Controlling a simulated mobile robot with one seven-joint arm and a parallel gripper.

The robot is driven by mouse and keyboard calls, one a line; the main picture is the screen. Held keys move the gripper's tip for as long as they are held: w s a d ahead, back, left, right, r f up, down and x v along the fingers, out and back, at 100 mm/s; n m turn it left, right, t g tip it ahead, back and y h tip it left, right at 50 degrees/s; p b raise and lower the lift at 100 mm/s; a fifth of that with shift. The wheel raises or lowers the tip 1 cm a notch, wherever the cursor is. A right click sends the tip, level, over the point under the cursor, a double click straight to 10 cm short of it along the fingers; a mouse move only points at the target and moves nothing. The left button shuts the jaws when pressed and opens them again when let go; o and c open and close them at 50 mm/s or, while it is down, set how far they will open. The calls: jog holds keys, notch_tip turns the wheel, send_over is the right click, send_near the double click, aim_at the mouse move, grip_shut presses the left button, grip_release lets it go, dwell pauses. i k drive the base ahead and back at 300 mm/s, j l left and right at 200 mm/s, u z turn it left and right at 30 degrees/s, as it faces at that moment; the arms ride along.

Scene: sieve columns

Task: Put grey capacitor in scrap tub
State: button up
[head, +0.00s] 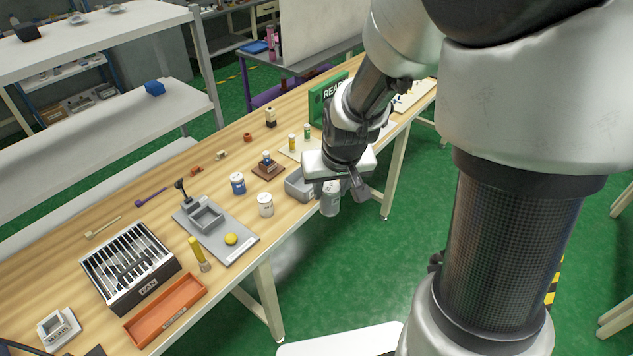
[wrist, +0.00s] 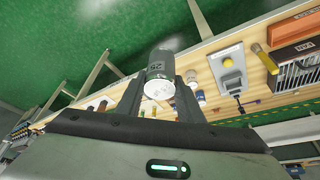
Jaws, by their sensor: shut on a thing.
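My gripper (head: 338,187) is shut on the grey capacitor (head: 330,204), a grey can with a pale end face. It hangs in the air beyond the bench's front edge, over the green floor. In the wrist view the grey capacitor (wrist: 159,72) sits between the two fingers of my gripper (wrist: 160,90), with dark marks on its side. A grey open tub (head: 296,187) stands on the bench just left of my gripper, partly hidden by it. No label on it can be read, so I cannot be sure that it is the scrap tub.
A white can (head: 265,205) and a blue can (head: 237,183) stand left of the tub. Farther left are a grey fixture plate (head: 236,249) with a yellow knob, a slotted box (head: 148,290) and an orange tray (head: 160,312). A green box (head: 318,100) stands behind my gripper.

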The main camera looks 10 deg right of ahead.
aim_at(307, 187)
jog(key=i+l, duration=0.1)
jog(key=l, duration=0.2)
jog(key=i+l+u, duration=0.1)
jog(key=l, duration=0.2)
jog(key=i+l, duration=0.1)
jog(key=l, duration=0.25)
jog(key=i+l+u, duration=0.1)
jog(key=i+l, duration=0.2)
jog(key=i, duration=0.2)
jog(key=i+l, duration=0.35)
jog(key=i, duration=0.15)
jog(key=u, duration=0.05)
